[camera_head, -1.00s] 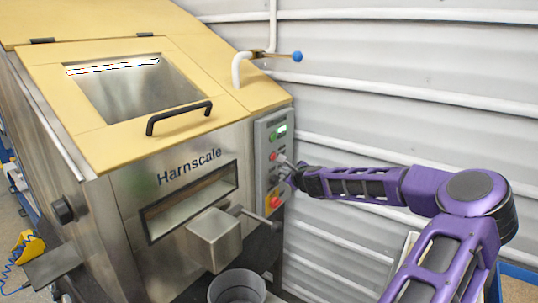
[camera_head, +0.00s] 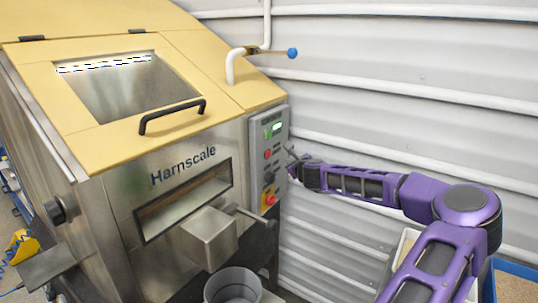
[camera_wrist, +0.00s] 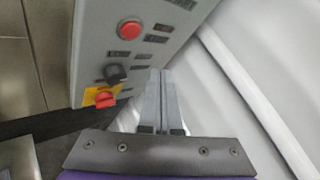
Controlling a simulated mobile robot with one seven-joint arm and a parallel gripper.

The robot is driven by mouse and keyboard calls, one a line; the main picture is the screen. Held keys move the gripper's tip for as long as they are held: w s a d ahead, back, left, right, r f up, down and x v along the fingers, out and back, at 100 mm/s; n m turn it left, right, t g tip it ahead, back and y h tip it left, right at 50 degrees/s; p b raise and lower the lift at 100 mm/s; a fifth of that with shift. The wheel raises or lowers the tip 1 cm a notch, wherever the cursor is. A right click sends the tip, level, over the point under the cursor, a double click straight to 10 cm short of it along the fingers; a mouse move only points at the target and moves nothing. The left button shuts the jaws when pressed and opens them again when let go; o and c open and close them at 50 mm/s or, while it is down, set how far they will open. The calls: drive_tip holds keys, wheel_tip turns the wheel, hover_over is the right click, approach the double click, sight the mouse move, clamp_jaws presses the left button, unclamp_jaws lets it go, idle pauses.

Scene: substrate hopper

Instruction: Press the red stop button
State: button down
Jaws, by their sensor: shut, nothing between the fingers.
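The red stop button (camera_head: 267,154) is a round red cap on the grey control panel (camera_head: 283,122) at the machine's front right. In the wrist view the red button (camera_wrist: 130,29) sits high on the panel and is unobstructed. A red knob on a yellow plate (camera_wrist: 105,99) and a black knob (camera_wrist: 115,74) are lower on the same panel. My gripper (camera_head: 290,152) is at the panel's right edge, right of the red button and apart from it. In the wrist view its closed fingers (camera_wrist: 160,75) point up the picture, below and right of the button, with nothing between them.
The machine's front has a handle bar (camera_head: 250,214) and a metal box (camera_head: 208,237) left of the panel. A grey bucket (camera_head: 232,286) stands below. A corrugated wall (camera_head: 400,80) lies behind. A pipe with a blue knob (camera_head: 292,53) is above.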

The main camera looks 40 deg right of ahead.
sight(271, 153)
drive_tip(key=shift+w+a, duration=0.25)
drive_tip(key=shift+w, duration=0.6)
drive_tip(key=shift+w+a, duration=0.2)
drive_tip(key=shift+w, duration=0.7)
drive_tip(key=shift+w+a, duration=0.25)
drive_tip(key=shift+w, duration=0.6)
drive_tip(key=shift+w+a, duration=0.1)
drive_tip(key=shift+w, duration=0.3)
drive_tip(key=shift+w+a, duration=0.15)
drive_tip(key=shift+w, duration=0.25)
idle(0.5)
drive_tip(key=shift+s, duration=0.1)
drive_tip(key=shift+s+d+b, duration=0.2)
drive_tip(key=shift+s+b, duration=0.3)
drive_tip(key=shift+s, duration=0.2)
drive_tip(key=shift+s, duration=0.1)
drive_tip(key=shift+s+d+b, duration=0.1)
drive_tip(key=shift+s+d, duration=0.15)
drive_tip(key=shift+s, duration=0.5)
drive_tip(key=shift+s+d+b, duration=0.15)
drive_tip(key=shift+s+d, duration=0.05)
drive_tip(key=shift+s, duration=0.6)
drive_tip(key=shift+s+d+b, duration=0.1)
drive_tip(key=shift+s+d, duration=0.15)
drive_tip(key=shift+s, duration=0.5)
